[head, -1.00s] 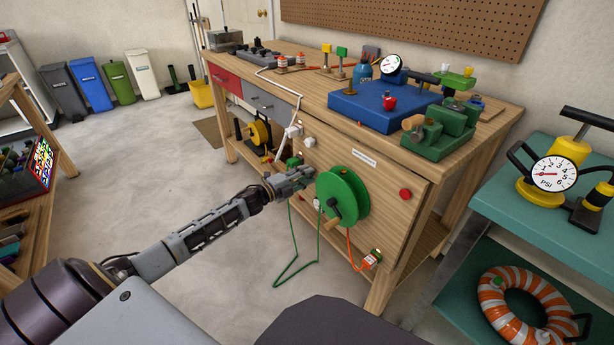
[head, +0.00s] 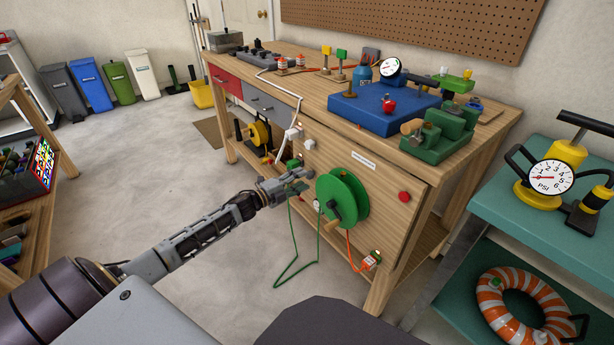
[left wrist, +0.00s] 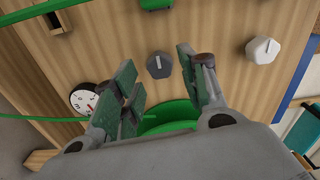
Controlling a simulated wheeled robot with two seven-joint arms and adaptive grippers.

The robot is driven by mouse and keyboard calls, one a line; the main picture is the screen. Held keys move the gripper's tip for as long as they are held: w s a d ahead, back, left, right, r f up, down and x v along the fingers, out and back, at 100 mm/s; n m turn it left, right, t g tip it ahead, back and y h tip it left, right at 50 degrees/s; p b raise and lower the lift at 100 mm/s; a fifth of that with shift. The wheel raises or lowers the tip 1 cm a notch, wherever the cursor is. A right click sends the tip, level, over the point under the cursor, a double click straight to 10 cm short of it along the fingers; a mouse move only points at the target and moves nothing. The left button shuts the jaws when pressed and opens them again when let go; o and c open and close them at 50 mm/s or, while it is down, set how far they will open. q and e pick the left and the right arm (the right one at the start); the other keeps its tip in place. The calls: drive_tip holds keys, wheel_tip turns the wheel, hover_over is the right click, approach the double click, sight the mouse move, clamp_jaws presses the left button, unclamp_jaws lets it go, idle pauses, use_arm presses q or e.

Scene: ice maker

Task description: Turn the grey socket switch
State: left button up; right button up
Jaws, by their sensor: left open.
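The grey socket switch (left wrist: 159,64) is a dark grey faceted knob on the wooden panel, seen in the left wrist view at upper middle. My left gripper (left wrist: 155,66) is open, with one green-padded finger on each side of the knob in that view. The fingers look apart from the knob and hold nothing. In the head view my left gripper (head: 298,186) is at the bench's front panel, just left of the green reel (head: 348,192). I cannot make out the grey knob in the head view. My right gripper is not in view.
A white faceted knob (left wrist: 263,50) is to the right of the grey one in the wrist view, and a round dial (left wrist: 82,100) is to its left. A green cord (head: 291,262) hangs below the gripper. A red button (head: 404,196) is farther right on the panel.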

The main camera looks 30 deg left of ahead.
use_arm(q)
drive_tip(key=shift+p+v, duration=0.7)
drive_tip(key=shift+v, duration=1)
